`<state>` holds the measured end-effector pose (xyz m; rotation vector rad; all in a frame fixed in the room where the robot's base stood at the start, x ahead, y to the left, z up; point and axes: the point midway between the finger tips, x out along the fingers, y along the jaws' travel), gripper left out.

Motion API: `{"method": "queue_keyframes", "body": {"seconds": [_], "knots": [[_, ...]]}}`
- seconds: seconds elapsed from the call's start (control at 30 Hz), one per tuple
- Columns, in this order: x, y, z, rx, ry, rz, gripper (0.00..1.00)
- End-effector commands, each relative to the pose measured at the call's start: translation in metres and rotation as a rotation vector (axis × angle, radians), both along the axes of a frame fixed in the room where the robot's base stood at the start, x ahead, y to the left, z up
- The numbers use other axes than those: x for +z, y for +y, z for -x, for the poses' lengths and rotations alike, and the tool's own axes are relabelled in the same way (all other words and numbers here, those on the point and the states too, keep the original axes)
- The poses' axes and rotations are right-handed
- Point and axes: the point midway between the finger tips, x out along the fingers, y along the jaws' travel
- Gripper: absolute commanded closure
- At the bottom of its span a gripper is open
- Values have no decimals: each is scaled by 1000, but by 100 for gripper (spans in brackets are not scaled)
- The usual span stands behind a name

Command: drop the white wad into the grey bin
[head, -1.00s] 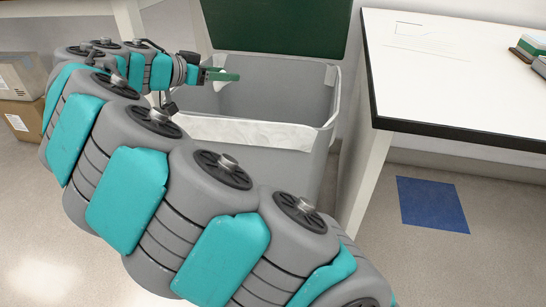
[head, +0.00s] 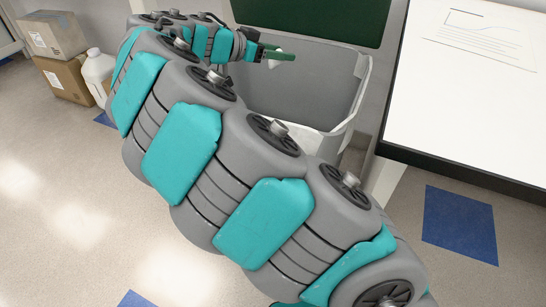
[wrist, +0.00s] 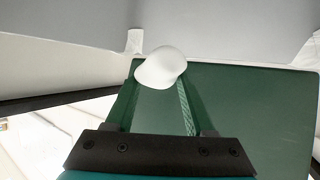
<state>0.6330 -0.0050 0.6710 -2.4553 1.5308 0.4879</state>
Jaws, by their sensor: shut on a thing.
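The white wad (wrist: 160,68) is held between the tips of my gripper's two green fingers in the wrist view. In the head view a small white bit of the wad (head: 274,64) shows under the fingers. My gripper (head: 280,55) is shut on it, and in the picture it overlaps the back left of the grey bin's opening. The grey bin (head: 325,85) stands open with a white liner at its rim. Its dark green lid (head: 320,15) stands up behind the opening and fills much of the wrist view (wrist: 250,110). My arm hides the bin's left and front.
A white table (head: 465,90) with a black edge stands to the right of the bin. Cardboard boxes (head: 62,75) and a white jug (head: 97,72) stand on the floor at the back left. A blue floor patch (head: 460,225) lies at the right.

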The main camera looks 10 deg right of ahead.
Motion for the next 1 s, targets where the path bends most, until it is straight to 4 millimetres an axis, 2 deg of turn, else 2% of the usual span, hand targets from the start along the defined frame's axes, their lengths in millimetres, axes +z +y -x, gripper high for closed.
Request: {"method": "queue_keyframes", "body": {"seconds": [0.2, 0.5, 0.53, 0.83, 1.0], "knots": [[-22, 0, 0, -1, 1, 1, 98], [-25, 0, 0, 0, 1, 0, 98], [-25, 0, 0, 0, 1, 0, 45], [-25, 0, 0, 0, 1, 0, 11], [-25, 0, 0, 0, 1, 0, 11]]}}
